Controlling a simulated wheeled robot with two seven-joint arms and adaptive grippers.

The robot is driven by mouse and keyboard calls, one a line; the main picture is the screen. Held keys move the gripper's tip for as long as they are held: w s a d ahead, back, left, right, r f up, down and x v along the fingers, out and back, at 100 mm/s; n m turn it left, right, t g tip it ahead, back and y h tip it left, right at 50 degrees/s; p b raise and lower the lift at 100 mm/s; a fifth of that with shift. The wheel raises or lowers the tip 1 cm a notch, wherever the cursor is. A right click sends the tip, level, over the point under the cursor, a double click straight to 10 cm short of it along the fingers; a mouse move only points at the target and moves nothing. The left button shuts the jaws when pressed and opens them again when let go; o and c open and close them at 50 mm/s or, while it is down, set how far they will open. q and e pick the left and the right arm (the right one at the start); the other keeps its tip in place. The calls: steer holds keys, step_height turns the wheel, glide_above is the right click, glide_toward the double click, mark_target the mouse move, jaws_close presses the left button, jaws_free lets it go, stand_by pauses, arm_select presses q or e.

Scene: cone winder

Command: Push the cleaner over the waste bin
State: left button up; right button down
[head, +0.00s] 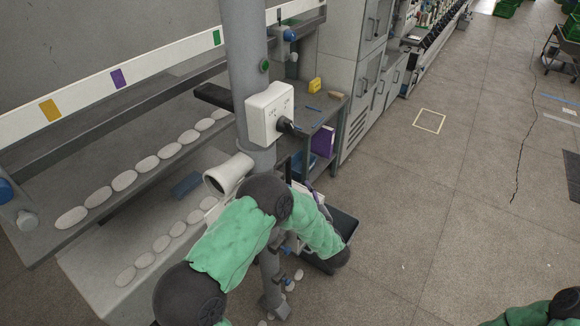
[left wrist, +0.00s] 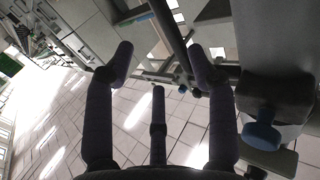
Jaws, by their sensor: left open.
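A thick grey upright pipe (head: 243,55), which looks like the cleaner, stands in front of the shelves with a white control box (head: 270,113) and a white nozzle (head: 228,174). Its lower end (head: 273,299) shows near the floor. A dark, flat-sided thing (head: 343,226) behind my left forearm may be the waste bin; I cannot tell. My left arm reaches across the pipe and hides its middle. In the left wrist view my left gripper (left wrist: 163,68) is open, with a dark bar (left wrist: 168,30) beyond or between its fingertips; contact is unclear. My right gripper is out of view.
Shelves with rows of white oval pieces (head: 124,180) run along the left. A side table holds a yellow item (head: 314,85). Grey cabinets (head: 350,60) stand behind. The floor (head: 440,200) at the right is largely clear. Small white pieces lie near the pipe's foot.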

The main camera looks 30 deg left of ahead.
mark_target(290, 171)
arm_select(q)
steer(key=shift+y, duration=0.4)
steer(key=x, duration=1.1)
steer(key=shift+s+a+r, duration=0.1)
steer(key=shift+s+r, duration=0.15)
steer(key=shift+r, duration=0.1)
jaws_close()
